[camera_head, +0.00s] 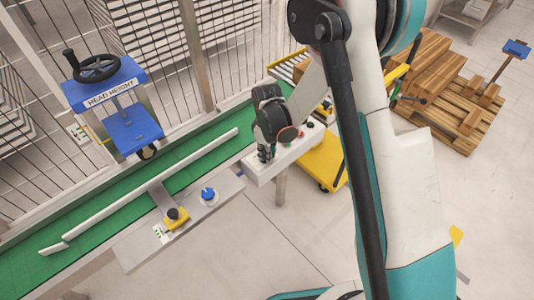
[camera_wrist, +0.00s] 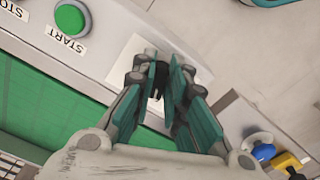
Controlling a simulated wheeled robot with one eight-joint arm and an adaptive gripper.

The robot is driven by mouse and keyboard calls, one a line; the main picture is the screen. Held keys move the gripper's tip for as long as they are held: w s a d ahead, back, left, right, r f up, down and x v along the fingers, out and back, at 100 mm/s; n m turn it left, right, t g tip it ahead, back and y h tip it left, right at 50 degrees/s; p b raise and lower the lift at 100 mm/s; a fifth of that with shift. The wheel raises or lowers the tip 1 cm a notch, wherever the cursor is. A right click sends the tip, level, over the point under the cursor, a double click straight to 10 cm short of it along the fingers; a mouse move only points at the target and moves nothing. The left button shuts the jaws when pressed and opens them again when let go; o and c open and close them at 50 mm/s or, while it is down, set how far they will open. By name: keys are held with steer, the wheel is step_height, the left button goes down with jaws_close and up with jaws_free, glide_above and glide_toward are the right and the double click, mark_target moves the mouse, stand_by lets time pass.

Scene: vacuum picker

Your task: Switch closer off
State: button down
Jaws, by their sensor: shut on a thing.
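My gripper (camera_head: 266,153) reaches down onto the left end of the light control box (camera_head: 262,174) beside the conveyor. In the wrist view my gripper (camera_wrist: 160,75) is shut on a small black switch knob (camera_wrist: 157,93) on a white plate (camera_wrist: 124,57). The fingers hide most of the knob, so its setting cannot be told. No label reading "closer" is legible.
A green START button (camera_wrist: 71,18) sits on the same box, near a STOP label (camera_wrist: 13,8). A blue knob (camera_head: 208,194) and a black knob on a yellow base (camera_head: 176,216) stand along the green conveyor (camera_head: 210,150). A blue HEAD HEIGHT stand (camera_head: 112,95) is at left.

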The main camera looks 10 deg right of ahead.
stand_by(0.3)
steer(key=c, duration=1.6)
jaws_free()
steer(key=shift+r, duration=0.1)
step_height(320, 180, up, 12)
steer(key=s+d+r+m+t, duration=0.2)
steer(key=s+d+r+m, duration=0.15)
steer(key=r, duration=0.35)
steer(key=s+d+r+m+t, duration=0.1)
steer(key=s+d+r+m, duration=0.1)
steer(key=s+d+r, duration=0.4)
steer(key=s+d+r+m+t, duration=0.2)
steer(key=s+m, duration=0.1)
steer(key=s, duration=0.3)
steer(key=s+d+r+m+t, duration=0.2)
steer(key=s+r+m, duration=0.1)
steer(key=s, duration=0.4)
